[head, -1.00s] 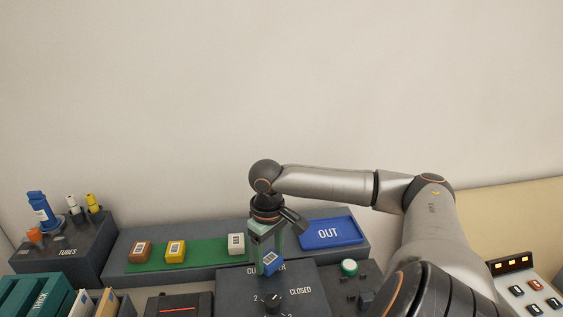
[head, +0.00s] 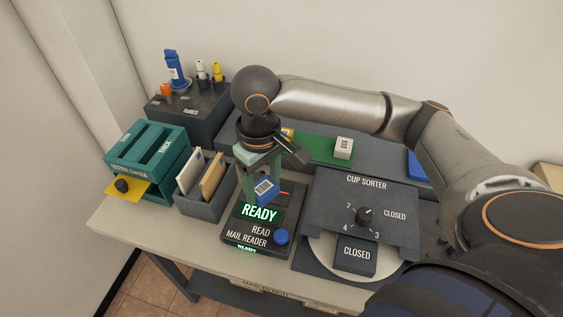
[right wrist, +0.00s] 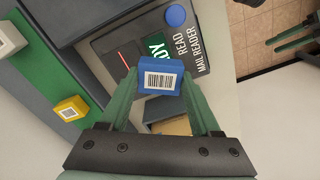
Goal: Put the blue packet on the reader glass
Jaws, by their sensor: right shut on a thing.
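The blue packet (head: 265,191) has a white barcode label. My right gripper (head: 257,188) is shut on it and holds it over the mail reader. In the right wrist view the packet (right wrist: 159,77) sits between the two green fingertips, label facing the camera. The mail reader (head: 247,232) is a dark box with a lit READY display and a blue button (head: 281,237). A red line shows on its glass (right wrist: 125,60), which the packet and fingers partly hide in the head view. I cannot tell the packet's exact height above it.
The cup sorter (head: 365,210) stands right of the reader, the letter bin (head: 207,205) left of it. The teal letter gauge (head: 147,155) is further left. Behind are a green mat (head: 318,149) with a white packet (head: 344,148) and the tube rack (head: 187,107).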

